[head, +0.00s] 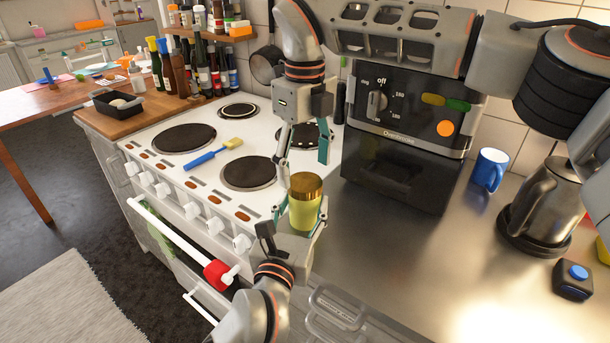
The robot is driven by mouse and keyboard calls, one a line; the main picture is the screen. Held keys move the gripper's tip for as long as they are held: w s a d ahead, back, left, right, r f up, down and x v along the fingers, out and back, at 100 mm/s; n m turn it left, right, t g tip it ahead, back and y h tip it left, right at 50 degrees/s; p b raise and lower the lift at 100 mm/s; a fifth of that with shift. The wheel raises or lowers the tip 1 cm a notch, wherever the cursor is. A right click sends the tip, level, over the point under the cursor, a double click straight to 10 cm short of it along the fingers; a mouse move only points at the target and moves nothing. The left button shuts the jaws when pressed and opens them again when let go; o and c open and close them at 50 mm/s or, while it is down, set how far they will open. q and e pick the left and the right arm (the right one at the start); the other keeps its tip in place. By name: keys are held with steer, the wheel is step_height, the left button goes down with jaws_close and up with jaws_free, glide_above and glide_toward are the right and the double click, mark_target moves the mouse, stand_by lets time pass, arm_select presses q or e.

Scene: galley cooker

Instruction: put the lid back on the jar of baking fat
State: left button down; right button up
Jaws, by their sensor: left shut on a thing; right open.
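The jar of baking fat (304,214) is a small yellow-green jar, held upright in front of the cooker's right edge. A brown-gold lid (306,184) sits on its top and looks level; whether it is screwed tight cannot be told. My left gripper (297,228) comes from below and is shut on the jar, hiding its lower part. My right gripper (304,160) points down from above, open and empty, its fingers spread just above the lid. One of its fingertips reaches close to the lid's left side; contact cannot be told.
The white cooker (200,160) has a blue-handled brush (213,152) on its top. A black countertop oven (400,150) stands right behind the grippers. A blue mug (489,170) and a kettle (545,205) stand further right. The steel counter (420,260) in front is clear.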

step_height(320, 180, up, 9)
steer(key=shift+f, duration=0.2)
arm_select(q)
steer(key=c, duration=0.9)
jaws_free()
steer(key=v, duration=1.2)
steer(key=shift+f, duration=0.1)
